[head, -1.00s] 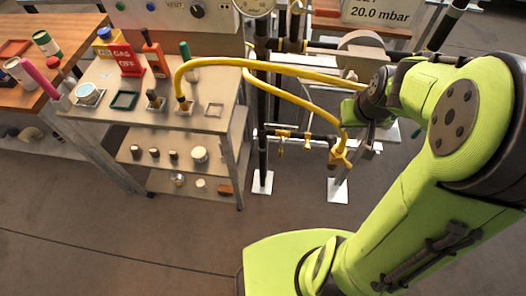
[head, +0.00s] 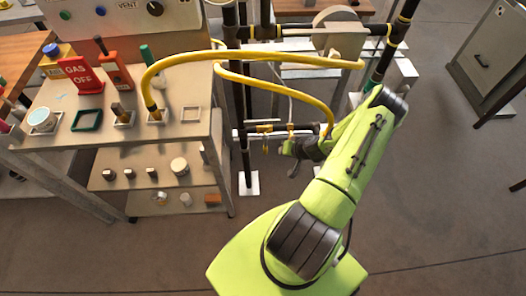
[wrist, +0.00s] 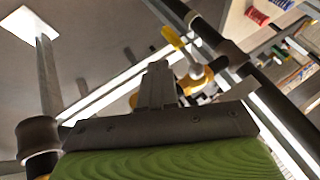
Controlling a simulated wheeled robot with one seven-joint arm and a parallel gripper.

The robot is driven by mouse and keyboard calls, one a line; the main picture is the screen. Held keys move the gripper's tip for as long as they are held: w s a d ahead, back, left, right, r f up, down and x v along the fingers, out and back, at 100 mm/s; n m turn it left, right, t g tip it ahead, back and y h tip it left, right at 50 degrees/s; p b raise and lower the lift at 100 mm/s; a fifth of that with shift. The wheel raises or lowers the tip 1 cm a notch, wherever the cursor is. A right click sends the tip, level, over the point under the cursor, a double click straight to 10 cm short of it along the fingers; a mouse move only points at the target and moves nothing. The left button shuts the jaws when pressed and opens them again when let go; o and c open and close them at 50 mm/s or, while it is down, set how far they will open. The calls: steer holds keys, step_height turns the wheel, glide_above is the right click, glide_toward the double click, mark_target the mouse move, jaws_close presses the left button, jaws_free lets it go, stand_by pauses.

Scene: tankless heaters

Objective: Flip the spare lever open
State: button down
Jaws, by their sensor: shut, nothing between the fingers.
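A horizontal pipe rail (head: 250,132) carries small yellow-handled valves. One yellow lever (head: 265,145) hangs down from the rail, and another yellow fitting (head: 291,130) sits just to its right. I cannot tell from the head view which is the spare lever. My gripper (head: 288,149) is low beside these valves, at their right. In the wrist view my gripper's fingers (wrist: 156,78) are together and empty. A yellow-tipped lever (wrist: 175,40) with a pale metal shank stands just beyond the fingertips, to the right. Its yellow valve body (wrist: 197,78) is partly hidden by the gripper; contact is unclear.
Dark upright pipes (head: 242,100) stand on white foot plates. A bench (head: 190,90) with a red gas-off sign (head: 82,75) is at left. A grey cabinet (head: 490,55) is at right, with open floor before it.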

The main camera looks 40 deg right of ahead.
steer(key=b+x, duration=0.3)
steer(key=x, duration=0.7)
steer(key=shift+s, duration=0.1)
stand_by(0.3)
